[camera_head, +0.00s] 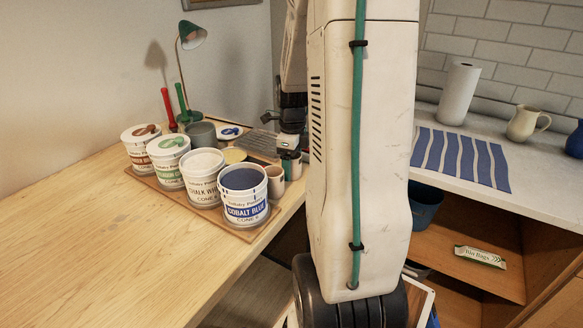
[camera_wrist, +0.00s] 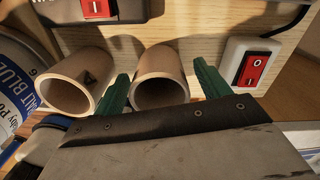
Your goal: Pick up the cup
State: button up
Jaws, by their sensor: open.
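Two beige open-topped cups stand side by side. One cup (camera_wrist: 161,70) is between the two green fingers of my gripper (camera_wrist: 162,73) in the wrist view. My gripper is open, with the cup's mouth facing the camera; I cannot tell whether either finger touches it. The other cup (camera_wrist: 74,88) is to the left, outside the left finger, beside the cobalt blue bucket. In the head view my gripper (camera_head: 289,154) points down over the cups, and one cup (camera_head: 275,183) shows by the blue bucket. The cup under the gripper is mostly hidden there.
Several labelled buckets, including the cobalt blue one (camera_head: 244,202), crowd a wooden board (camera_head: 215,211) left of the cups. A red switch (camera_wrist: 252,68) in a white housing is right of the fingers. The wooden table's front left (camera_head: 90,255) is clear.

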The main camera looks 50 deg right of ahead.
jog(key=shift+f, duration=0.4)
jog(key=c, duration=1.1)
jog(key=shift+r, duration=0.1)
